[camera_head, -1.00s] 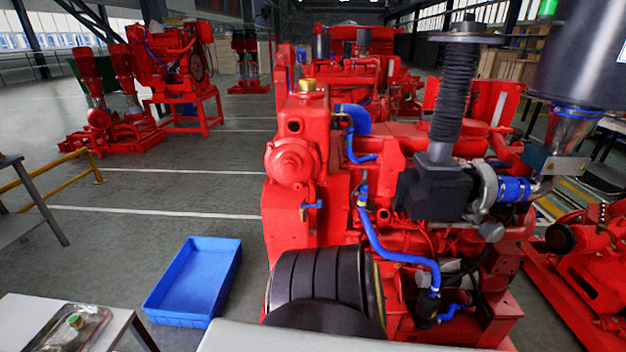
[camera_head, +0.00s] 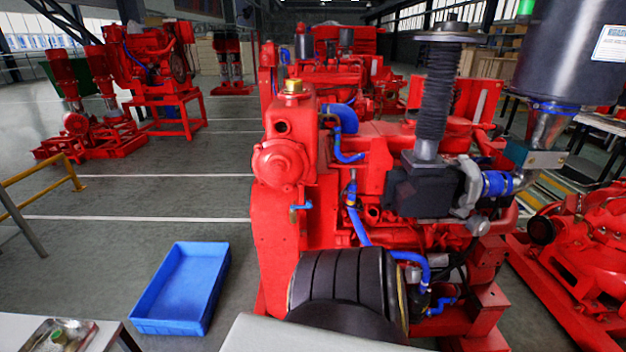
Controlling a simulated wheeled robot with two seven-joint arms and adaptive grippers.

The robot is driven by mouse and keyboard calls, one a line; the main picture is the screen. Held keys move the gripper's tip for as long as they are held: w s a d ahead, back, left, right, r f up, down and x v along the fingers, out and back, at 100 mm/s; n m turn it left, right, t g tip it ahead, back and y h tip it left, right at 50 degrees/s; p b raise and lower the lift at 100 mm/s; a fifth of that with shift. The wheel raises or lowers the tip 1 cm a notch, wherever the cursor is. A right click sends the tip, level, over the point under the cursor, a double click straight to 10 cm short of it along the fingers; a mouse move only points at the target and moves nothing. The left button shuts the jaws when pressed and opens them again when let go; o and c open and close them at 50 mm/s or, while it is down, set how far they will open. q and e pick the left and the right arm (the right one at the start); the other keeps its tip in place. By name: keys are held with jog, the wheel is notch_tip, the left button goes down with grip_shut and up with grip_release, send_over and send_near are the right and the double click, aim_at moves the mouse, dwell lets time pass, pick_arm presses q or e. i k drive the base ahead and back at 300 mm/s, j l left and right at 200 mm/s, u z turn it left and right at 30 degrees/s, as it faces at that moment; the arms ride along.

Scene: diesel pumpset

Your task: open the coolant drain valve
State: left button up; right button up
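The red diesel engine (camera_head: 283,232) stands in the middle of the head view. A small valve with a blue handle (camera_head: 301,206) sits on its front left face, below a round red housing (camera_head: 281,162). I take this for the coolant drain valve. Its handle lies roughly sideways. Nothing touches it. Neither of my grippers is in view.
A blue tray (camera_head: 147,326) lies on the floor to the left. A metal tray (camera_head: 84,329) with small items sits on a table at the lower left. A black ribbed cylinder (camera_head: 335,279) hides the engine's lower front. Open floor lies left of the engine.

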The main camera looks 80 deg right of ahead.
aim_at(292, 207)
jog(key=z, duration=0.45)
jog(key=i+j+z, duration=0.1)
jog(key=z, duration=0.4)
jog(key=i+j+z, duration=0.1)
jog(key=z, duration=0.8)
jog(key=j+z, duration=0.2)
jog(key=z, duration=0.3)
jog(key=i+j+z, duration=0.1)
jog(key=z, duration=0.35)
